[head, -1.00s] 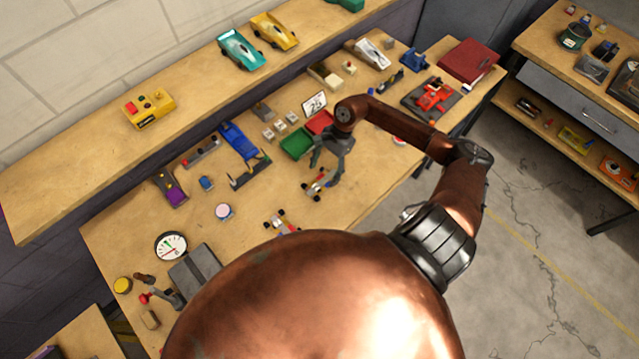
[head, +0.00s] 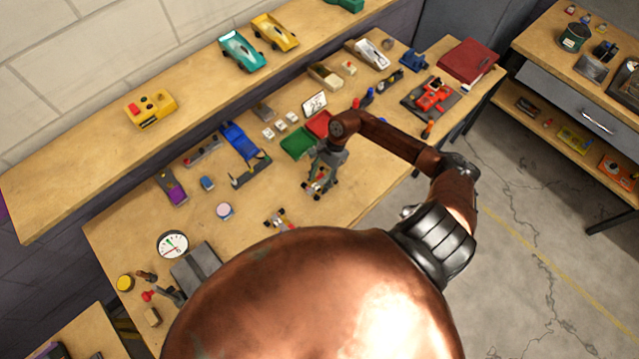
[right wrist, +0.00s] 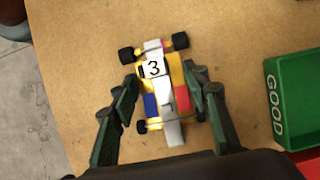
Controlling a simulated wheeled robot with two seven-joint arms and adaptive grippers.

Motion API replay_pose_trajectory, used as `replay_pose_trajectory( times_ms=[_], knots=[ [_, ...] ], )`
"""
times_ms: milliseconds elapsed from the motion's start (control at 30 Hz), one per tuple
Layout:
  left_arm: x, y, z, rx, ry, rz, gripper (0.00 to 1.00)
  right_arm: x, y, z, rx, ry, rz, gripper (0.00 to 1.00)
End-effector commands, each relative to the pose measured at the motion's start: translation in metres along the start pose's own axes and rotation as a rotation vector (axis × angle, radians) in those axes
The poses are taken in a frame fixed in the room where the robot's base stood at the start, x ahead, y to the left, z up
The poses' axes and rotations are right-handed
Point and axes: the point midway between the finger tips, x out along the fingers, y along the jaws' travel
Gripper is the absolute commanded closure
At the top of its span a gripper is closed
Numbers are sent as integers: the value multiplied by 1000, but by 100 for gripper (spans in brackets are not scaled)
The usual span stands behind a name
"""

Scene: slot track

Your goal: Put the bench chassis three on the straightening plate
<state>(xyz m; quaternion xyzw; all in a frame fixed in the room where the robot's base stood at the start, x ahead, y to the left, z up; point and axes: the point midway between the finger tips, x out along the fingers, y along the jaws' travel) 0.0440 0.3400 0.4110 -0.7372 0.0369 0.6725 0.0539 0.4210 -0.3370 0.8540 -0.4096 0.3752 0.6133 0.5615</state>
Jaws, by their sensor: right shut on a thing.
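The bench chassis three (head: 320,180) is a small car frame in yellow, red, blue and white with black wheels. In the right wrist view its white number 3 plate (right wrist: 154,69) faces the camera. My right gripper (head: 318,182) is shut on it, with one finger along each side (right wrist: 163,100). I cannot tell whether it is clear of the bench. A flat grey plate (head: 196,268), which looks like the straightening plate, lies at the bench's lower left, partly hidden by my body. My left gripper is not in view.
Another small chassis (head: 277,220) lies nearer my body, partly hidden. A green tray marked GOOD (right wrist: 300,95) and a red tray (head: 319,124) stand close to the right gripper. A round dial gauge (head: 173,245) sits by the grey plate. A blue car body (head: 240,143) lies left of the trays.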

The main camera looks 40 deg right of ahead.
Motion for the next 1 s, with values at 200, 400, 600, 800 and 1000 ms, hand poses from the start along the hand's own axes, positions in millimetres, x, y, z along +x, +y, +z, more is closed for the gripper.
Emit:
replay_pose_trajectory(
  times_ms=[200,400,600,800,1000],
  knots=[
    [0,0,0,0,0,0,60,0,0,0,0,0,0,77],
    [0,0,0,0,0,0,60,0,0,0,0,0,0,87],
    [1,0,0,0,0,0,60,-2,0,0,-1,1,-1,88],
    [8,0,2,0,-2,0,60,-19,-1,6,-4,5,-3,88],
    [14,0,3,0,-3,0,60,-52,21,41,-8,5,0,88]
  ],
)
